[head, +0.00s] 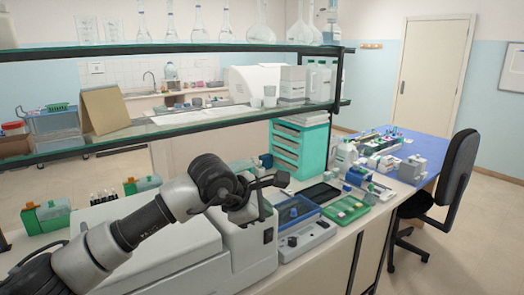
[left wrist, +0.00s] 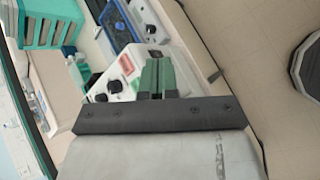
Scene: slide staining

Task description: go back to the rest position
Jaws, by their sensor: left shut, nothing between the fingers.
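My left gripper (head: 280,179) is at the end of my left arm, which comes in from the lower left of the head view. It hangs in the air above the bench, near the white machine and left of the blue tray. In the left wrist view its two dark green fingers (left wrist: 156,74) are together with nothing between them. My right gripper is in neither view.
Below the left gripper are the white machine (head: 180,255), a blue tray (head: 295,210) and a green tray (head: 347,209). A teal drawer unit (head: 300,147) stands behind. A glass shelf (head: 180,128) runs above the bench. A black chair (head: 458,170) stands right.

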